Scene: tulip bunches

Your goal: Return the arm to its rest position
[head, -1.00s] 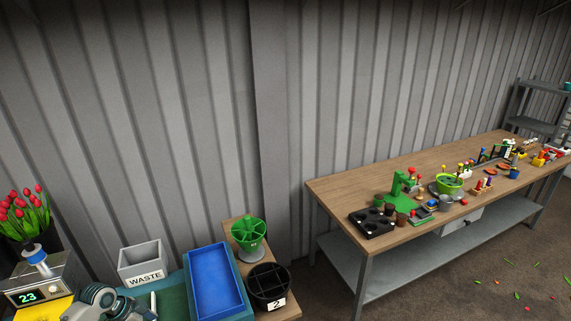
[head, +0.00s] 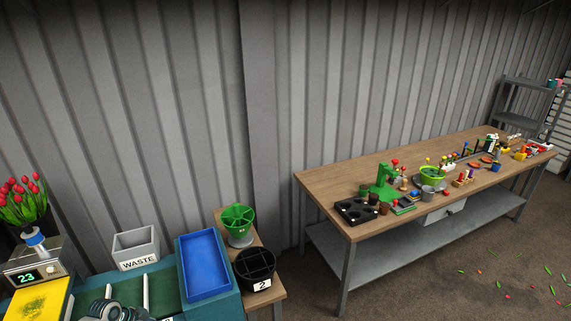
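Part of one of my arms (head: 104,311), grey and rounded, shows at the bottom edge of the head view, in front of the green work surface. It is cut off by the frame. No gripper fingertips can be made out, and I cannot tell which arm it is. A bunch of red tulips (head: 22,201) stands at the far left behind a device with a green display (head: 27,279) reading 23. A yellow pad (head: 32,301) lies in front of that device.
A grey WASTE bin (head: 136,247), a blue tray (head: 206,265), a green divided pot (head: 238,224) and a black bucket labelled 2 (head: 256,268) stand to the right. A wooden workbench (head: 325,185) with planting items stands farther right. Floor between is clear, with scattered petals farther right.

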